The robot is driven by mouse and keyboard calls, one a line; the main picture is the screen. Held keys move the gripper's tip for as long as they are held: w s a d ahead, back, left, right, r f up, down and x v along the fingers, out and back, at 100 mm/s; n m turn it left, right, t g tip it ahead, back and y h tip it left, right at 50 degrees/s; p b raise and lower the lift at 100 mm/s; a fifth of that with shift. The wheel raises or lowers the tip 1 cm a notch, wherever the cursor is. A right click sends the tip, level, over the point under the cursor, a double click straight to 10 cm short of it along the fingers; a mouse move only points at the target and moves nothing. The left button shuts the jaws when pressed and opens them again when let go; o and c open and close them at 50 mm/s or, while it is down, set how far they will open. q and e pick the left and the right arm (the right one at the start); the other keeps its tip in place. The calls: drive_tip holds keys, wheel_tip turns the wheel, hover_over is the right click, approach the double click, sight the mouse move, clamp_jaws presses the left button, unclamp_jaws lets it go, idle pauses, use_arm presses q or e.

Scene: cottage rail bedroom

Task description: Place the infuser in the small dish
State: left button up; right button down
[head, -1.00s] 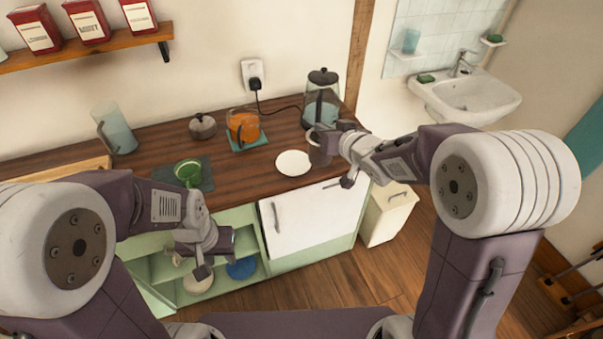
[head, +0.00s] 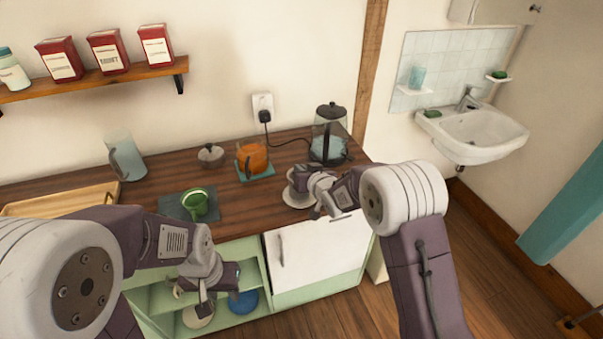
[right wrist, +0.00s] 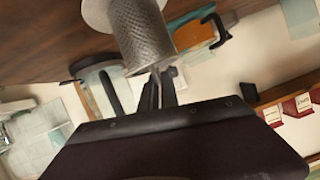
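The infuser, a grey mesh cylinder (right wrist: 142,35), is in the right wrist view at the tips of my right gripper (right wrist: 158,88). The fingers are close together on its near edge. In the head view my right gripper (head: 302,180) is over the small white dish (head: 296,203) and covers part of it and most of the infuser. The dish rim also shows behind the infuser in the right wrist view (right wrist: 95,14). I cannot tell whether the infuser touches the dish. My left gripper (head: 206,294) hangs in front of the open green cabinet, its opening unclear.
A kettle (head: 328,142) stands behind the dish. An orange teapot (head: 252,158) on a teal mat, a lidded grey pot (head: 211,155), a green cup (head: 195,204) and a glass pitcher (head: 126,156) stand further left on the wooden counter (head: 160,178). A sink (head: 480,130) is at right.

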drive_tip(key=shift+w+f, duration=0.1)
drive_tip(key=shift+f, duration=0.6)
drive_tip(key=c, duration=1.6)
unclamp_jaws()
